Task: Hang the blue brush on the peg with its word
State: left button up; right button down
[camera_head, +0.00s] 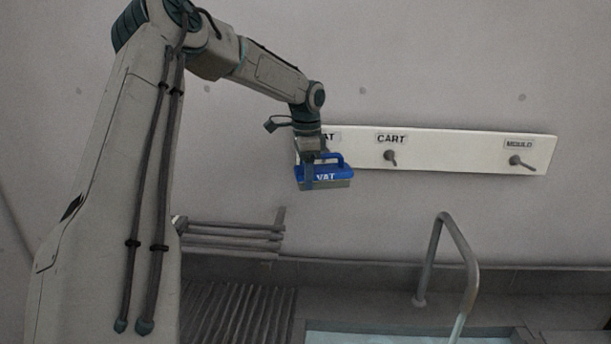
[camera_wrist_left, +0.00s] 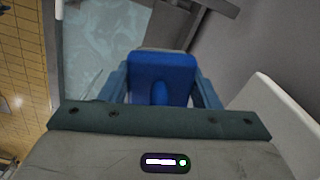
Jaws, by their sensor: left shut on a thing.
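The blue brush (camera_head: 325,172) has a handle on top, the word VAT on its side and a grey underside. My left gripper (camera_head: 322,158) is shut on it and holds it in front of the left end of a white peg board (camera_head: 455,150). In the left wrist view the brush (camera_wrist_left: 161,75) sits between the two fingers of my left gripper (camera_wrist_left: 160,88). The label above the brush is partly hidden and shows "AT"; its peg is hidden. The CART peg (camera_head: 390,157) and the MOULD peg (camera_head: 516,161) are bare. My right gripper is not in view.
The board is fixed to a plain grey wall (camera_head: 420,60). Below are a bent metal rail (camera_head: 437,240), a slatted rack (camera_head: 235,235) and a basin with pale blue water (camera_head: 375,337). The wall front right of the brush is clear.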

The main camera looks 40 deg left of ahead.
pick_arm(q)
jog(key=shift+w+a, duration=0.35)
jog(key=shift+w, duration=0.05)
jog(key=shift+w+a, duration=0.5)
jog(key=shift+w, duration=0.05)
jog(key=shift+w+a+f, duration=0.55)
jog(key=shift+w+a, duration=0.05)
jog(key=shift+w, duration=0.1)
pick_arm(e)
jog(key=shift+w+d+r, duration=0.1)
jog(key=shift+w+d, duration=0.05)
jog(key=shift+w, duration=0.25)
pick_arm(q)
jog(key=shift+f, duration=0.15)
jog(key=o, duration=0.9)
jog(key=shift+c, duration=0.2)
jog(key=o, duration=0.3)
